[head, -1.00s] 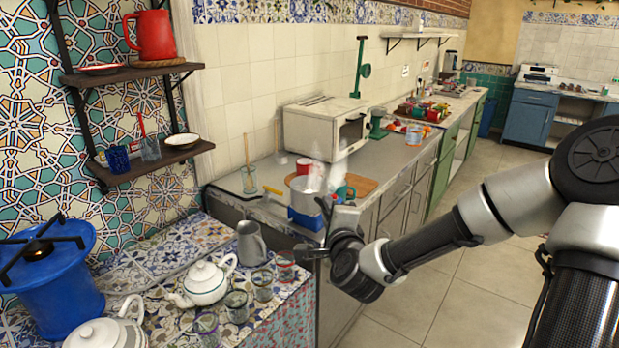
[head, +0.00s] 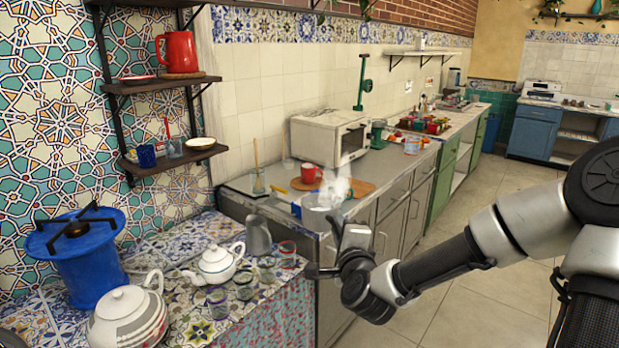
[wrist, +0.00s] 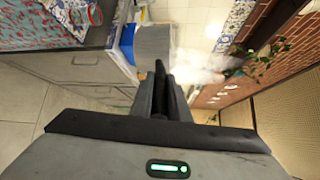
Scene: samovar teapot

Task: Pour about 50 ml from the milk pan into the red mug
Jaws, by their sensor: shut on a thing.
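The milk pan (head: 320,200) is a pale grey vessel above the near edge of the counter, with steam rising from it. It also shows in the wrist view as a grey wall (wrist: 153,42) just beyond my fingers. My gripper (head: 337,222) is shut on the pan, apparently at its handle; the exact grip is hard to see. It shows dark and closed in the wrist view (wrist: 161,88). The red mug (head: 310,173) stands upright on a round wooden board behind and slightly left of the pan. The pan's contents cannot be made out.
A blue item (head: 296,210) is partly hidden by the pan. A glass jar (head: 258,183) stands left of the board (head: 360,188), and a white microwave (head: 328,137) behind it. On the tiled counter are a grey pitcher (head: 258,236), a white teapot (head: 216,264) and several glasses.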

